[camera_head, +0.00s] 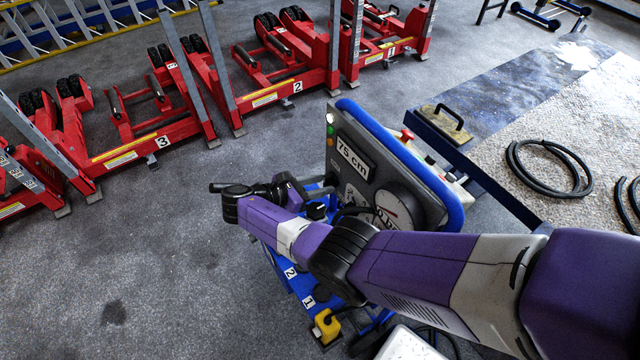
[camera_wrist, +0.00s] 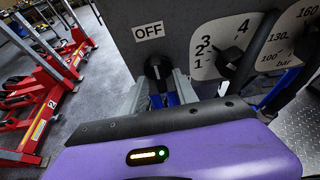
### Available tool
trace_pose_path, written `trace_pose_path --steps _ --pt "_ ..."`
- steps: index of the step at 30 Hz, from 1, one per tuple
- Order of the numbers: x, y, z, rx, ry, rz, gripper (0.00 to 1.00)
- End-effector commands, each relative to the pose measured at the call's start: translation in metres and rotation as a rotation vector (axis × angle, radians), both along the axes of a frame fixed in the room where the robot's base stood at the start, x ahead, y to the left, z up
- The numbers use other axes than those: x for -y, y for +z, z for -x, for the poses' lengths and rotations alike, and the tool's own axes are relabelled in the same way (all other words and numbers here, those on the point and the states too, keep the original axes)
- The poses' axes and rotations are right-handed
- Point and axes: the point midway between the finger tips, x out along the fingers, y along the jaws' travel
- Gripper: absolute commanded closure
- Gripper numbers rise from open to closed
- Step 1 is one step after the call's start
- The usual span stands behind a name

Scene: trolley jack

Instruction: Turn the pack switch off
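The pack switch (camera_wrist: 156,68) is a black rotary knob under a white OFF label (camera_wrist: 149,31) on the dark grey panel in the wrist view. The grey fingers of my gripper (camera_wrist: 160,84) stand apart, one on each side of the knob, with their tips close to it. I see a gap around the lower part of the knob and cannot make out firm contact. I cannot tell the knob's exact pointing. In the head view the panel (camera_head: 351,130) has a blue rim and a 75 cm readout, and my arm hides the knob.
Right of the switch is a selector (camera_wrist: 229,54) marked with numbers, then a bar-scaled dial (camera_wrist: 306,45). Numbered red lifting columns (camera_head: 290,75) stand behind on the left. The grey floor at left is clear.

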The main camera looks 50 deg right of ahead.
Motion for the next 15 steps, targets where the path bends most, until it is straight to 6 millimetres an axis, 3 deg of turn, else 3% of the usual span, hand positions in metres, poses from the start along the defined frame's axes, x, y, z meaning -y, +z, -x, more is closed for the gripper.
trace_pose_path --steps 10,15 --pt "-0.002 0.001 -0.001 0.002 0.000 0.002 0.64" --pt "-0.020 0.008 -0.007 0.004 0.003 0.002 0.64"
